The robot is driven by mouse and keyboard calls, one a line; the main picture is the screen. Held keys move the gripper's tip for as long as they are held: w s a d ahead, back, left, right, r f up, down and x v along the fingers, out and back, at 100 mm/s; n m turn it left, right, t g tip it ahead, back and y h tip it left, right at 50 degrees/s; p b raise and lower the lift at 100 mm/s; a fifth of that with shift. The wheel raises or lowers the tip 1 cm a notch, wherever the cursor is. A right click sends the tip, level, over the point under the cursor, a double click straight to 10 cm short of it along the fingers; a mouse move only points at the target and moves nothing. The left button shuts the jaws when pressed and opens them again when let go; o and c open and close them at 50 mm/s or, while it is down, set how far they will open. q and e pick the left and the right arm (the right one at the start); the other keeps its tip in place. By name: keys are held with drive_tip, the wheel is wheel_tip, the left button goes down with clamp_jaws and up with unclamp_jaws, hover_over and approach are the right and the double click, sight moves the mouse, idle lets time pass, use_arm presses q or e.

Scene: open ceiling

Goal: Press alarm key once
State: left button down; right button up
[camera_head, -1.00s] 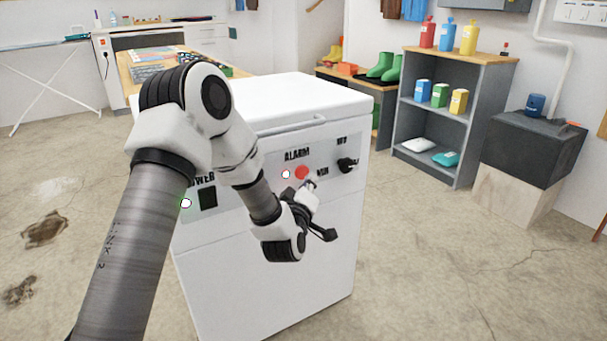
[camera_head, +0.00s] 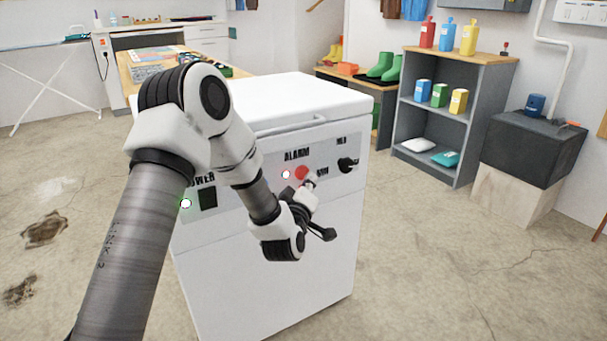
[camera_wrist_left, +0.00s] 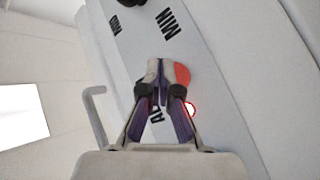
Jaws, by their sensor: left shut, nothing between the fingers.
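The alarm key is a round red button (camera_head: 302,172) under the word ALARM on the front panel of a white chest-like appliance (camera_head: 290,250). A small indicator light (camera_head: 286,174) left of the button shows red. My left gripper (camera_head: 311,183) is shut and empty, its tips at the button's lower right edge. In the left wrist view the closed fingertips (camera_wrist_left: 159,72) overlap the side of the red button (camera_wrist_left: 182,75) and hide part of it. I cannot tell whether they touch it. The glowing light (camera_wrist_left: 190,108) has a red rim there. My right gripper is not in view.
A black knob (camera_head: 347,165) sits right of the button, and a dark power switch (camera_head: 208,198) sits left with a green-rimmed light (camera_head: 186,203). A handle (camera_head: 292,126) runs above the panel. Open floor (camera_head: 430,260) lies to the right.

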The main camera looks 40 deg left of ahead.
use_arm(q)
drive_tip(key=shift+w+a, duration=0.1)
drive_tip(key=shift+a, duration=0.2)
drive_tip(key=shift+w+a, duration=0.15)
drive_tip(key=shift+a, duration=0.25)
idle(0.5)
drive_tip(key=shift+d, duration=0.1)
drive_tip(key=shift+s+d, duration=0.3)
drive_tip(key=shift+d, duration=0.4)
drive_tip(key=shift+s+d+b, duration=0.2)
drive_tip(key=shift+s+d, duration=0.15)
drive_tip(key=shift+d, duration=0.45)
drive_tip(key=shift+s+d+b, duration=0.2)
drive_tip(key=shift+s+d, duration=0.1)
drive_tip(key=shift+d, duration=0.45)
drive_tip(key=shift+s+d+b, duration=0.2)
drive_tip(key=shift+s+d, duration=0.15)
drive_tip(key=shift+d, duration=0.45)
